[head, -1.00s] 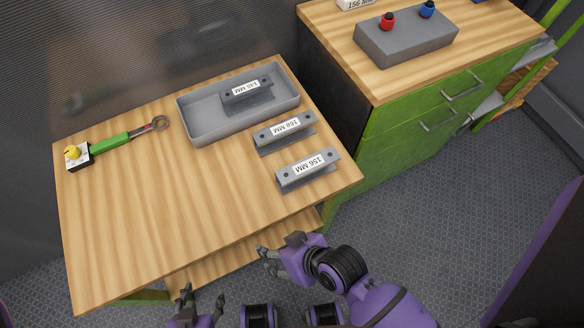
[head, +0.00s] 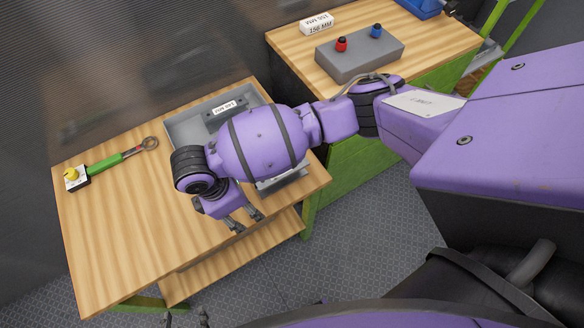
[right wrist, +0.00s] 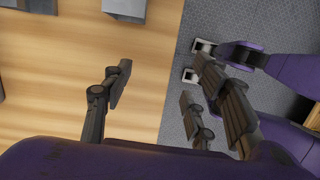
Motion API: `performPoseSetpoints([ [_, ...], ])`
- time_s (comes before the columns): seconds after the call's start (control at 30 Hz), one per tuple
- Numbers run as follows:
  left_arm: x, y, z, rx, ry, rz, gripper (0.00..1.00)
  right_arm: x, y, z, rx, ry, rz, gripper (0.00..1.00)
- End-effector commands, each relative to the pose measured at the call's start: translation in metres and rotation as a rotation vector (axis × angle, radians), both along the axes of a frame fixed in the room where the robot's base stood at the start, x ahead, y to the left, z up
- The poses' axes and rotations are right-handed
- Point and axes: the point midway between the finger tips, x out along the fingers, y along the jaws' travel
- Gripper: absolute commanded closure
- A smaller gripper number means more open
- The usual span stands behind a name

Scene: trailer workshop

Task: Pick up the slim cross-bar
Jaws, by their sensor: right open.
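Several grey metal bars with label plates are the likely cross-bars; I cannot tell which is the slim one. One bar (head: 212,113) lies in the grey tray (head: 172,128). The front bar (head: 283,181) shows only in part beneath my right arm, and the bar between them is hidden. My right gripper (head: 246,220) is open and empty over the table's front edge, to the front left of the front bar. In the right wrist view its fingers (right wrist: 178,95) are spread, with a grey bar end (right wrist: 125,9) at the top edge. My left gripper (head: 186,318) is open at the bottom edge.
A wrench-like tool with a green handle (head: 106,164) lies at the table's left. A second bench holds a grey box (head: 360,53) with red and blue knobs, and a white labelled block (head: 317,24). The table's left front (head: 125,240) is clear.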

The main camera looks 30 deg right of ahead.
Motion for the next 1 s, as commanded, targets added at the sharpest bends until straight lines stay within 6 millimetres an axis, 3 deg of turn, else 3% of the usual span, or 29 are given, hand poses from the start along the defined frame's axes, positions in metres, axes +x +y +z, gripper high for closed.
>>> performPoseSetpoints([
  [0.03,0.003,0.0,0.004,0.0,-0.007,0.0,0.51,0.022,-0.014,0.016,-0.055,-0.028,0.016,0.47],
  [0.1,0.004,0.0,0.006,0.0,-0.01,-0.001,0.51,0.036,-0.03,0.027,-0.116,-0.039,0.028,0.47],
  [0.27,0.003,0.0,0.006,0.0,-0.009,0.0,0.51,0.052,-0.048,0.039,-0.181,-0.048,0.033,0.47],
  [0.8,-0.001,0.001,0.001,0.001,-0.001,0.001,0.51,0.05,-0.081,-0.02,-0.184,-0.046,0.033,0.47],
  [1.0,-0.001,0.001,0.001,0.002,-0.001,0.001,0.51,0.049,-0.085,-0.03,-0.182,-0.046,0.034,0.47],
])
